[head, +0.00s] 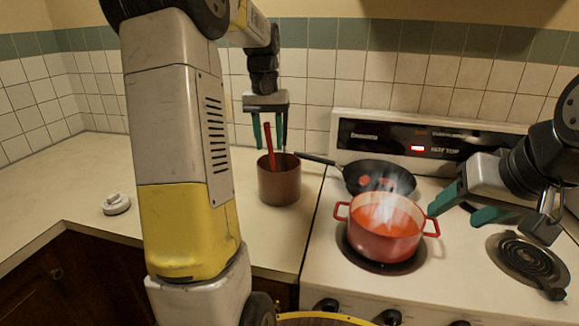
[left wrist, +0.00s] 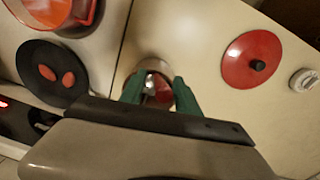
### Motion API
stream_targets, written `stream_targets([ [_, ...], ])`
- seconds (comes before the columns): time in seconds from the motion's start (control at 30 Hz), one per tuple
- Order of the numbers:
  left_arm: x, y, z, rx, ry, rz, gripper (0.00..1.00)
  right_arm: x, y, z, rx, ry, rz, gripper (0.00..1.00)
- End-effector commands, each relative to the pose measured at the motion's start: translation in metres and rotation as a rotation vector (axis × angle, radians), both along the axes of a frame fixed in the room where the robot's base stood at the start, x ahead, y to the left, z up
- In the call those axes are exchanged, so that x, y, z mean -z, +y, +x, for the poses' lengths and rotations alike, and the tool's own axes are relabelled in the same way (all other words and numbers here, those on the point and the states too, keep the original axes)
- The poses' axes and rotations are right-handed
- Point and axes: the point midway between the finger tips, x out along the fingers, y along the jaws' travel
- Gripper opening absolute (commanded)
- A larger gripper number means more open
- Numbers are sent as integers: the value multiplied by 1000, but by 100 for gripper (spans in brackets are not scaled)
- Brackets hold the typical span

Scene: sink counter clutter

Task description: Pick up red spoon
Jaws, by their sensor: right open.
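The red spoon (head: 270,150) stands upright, slightly tilted, in a brown canister (head: 280,185) on the counter; its lower end is hidden inside. My left gripper (head: 268,140) points down just above the canister, its fingers apart on either side of the spoon's top in the head view. In the left wrist view the gripper (left wrist: 159,92) is open, with the canister's opening and something red (left wrist: 161,91) between the fingers. I cannot tell whether a finger touches the spoon. My right gripper (head: 466,207) is open and empty over the stove, close to the red pot's right side.
A steaming red pot (head: 382,246) sits on a front burner. Behind it is a dark frying pan (head: 400,177), its handle reaching toward the canister. A red lid (left wrist: 235,72) and a small white object (head: 116,204) lie on the counter. The counter's left part is mostly clear.

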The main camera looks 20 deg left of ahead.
Motion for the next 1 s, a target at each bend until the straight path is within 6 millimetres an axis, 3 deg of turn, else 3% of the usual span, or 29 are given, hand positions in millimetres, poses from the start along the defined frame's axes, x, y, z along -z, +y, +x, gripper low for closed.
stream_targets([
  [0.23, 1, 0, 0, 0, 0, 0, 36, 0, 0, 0, 0, 0, 0, 58],
  [0.4, 1, 0, 0, 0, 0, 0, 3, 0, 0, 0, 0, 0, 0, 58],
  [0.43, 1, 0, 0, 0, 0, 0, 0, 0, 0, 0, 0, 0, 0, 58],
  [0.8, -1, 0, 0, 0, -1, 0, 0, 0, 0, 0, 0, 0, 0, 58],
  [1.0, -28, 0, 1, 1, -5, 1, 0, 0, 0, 0, 0, 0, 0, 58],
])
